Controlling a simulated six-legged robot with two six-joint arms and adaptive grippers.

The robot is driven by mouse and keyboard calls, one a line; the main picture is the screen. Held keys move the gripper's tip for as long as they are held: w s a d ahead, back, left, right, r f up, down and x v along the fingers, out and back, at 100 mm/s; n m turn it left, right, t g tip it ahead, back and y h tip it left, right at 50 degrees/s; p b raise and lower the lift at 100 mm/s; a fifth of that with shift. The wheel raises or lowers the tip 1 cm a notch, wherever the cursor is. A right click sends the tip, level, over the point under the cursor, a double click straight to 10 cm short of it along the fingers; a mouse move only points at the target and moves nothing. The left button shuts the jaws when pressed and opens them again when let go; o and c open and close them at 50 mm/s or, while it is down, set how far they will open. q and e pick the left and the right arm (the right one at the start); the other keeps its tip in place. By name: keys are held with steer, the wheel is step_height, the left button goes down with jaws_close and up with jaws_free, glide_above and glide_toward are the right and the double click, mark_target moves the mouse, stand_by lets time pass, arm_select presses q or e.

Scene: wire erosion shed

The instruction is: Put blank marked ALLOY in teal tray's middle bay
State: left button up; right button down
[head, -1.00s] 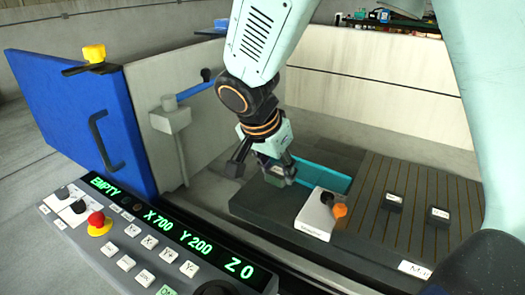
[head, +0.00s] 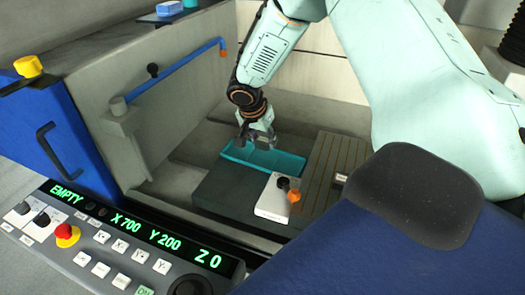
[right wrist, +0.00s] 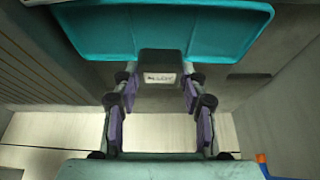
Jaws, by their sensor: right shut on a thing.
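My right gripper (head: 258,140) is shut on a dark grey blank (right wrist: 160,70). Its white label looks like ALLOY in the right wrist view, where the two fingers (right wrist: 160,85) flank it. The tray also shows in the right wrist view (right wrist: 225,35), overlapping the blank's top in the picture. My left gripper is not in view.
A white box (head: 270,203) with black and orange knobs stands in front of the tray. A slatted bed (head: 328,165) lies to the right, with a small labelled block (head: 341,178) partly hidden. A control panel (head: 120,245) and blue door (head: 55,130) are at left.

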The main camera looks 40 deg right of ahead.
mark_target(261, 149)
steer(key=shift+f, duration=0.45)
steer(key=shift+a+f, duration=0.2)
steer(key=shift+f, duration=0.2)
step_height(261, 149, down, 2)
steer(key=shift+a+f, duration=0.1)
steer(key=shift+a, duration=0.05)
steer(key=shift+w+f, duration=0.1)
steer(key=shift+f, duration=0.25)
steer(key=shift+d+f, duration=0.1)
steer(key=shift+d, duration=0.25)
steer(key=shift+a+b, duration=0.3)
steer(key=shift+b, duration=0.05)
steer(key=c, duration=1.2)
jaws_free()
steer(key=shift+f, duration=0.1)
steer(key=o, duration=0.5)
steer(key=shift+d+f, duration=0.1)
steer(key=shift+d, duration=0.1)
steer(key=shift+c, duration=0.2)
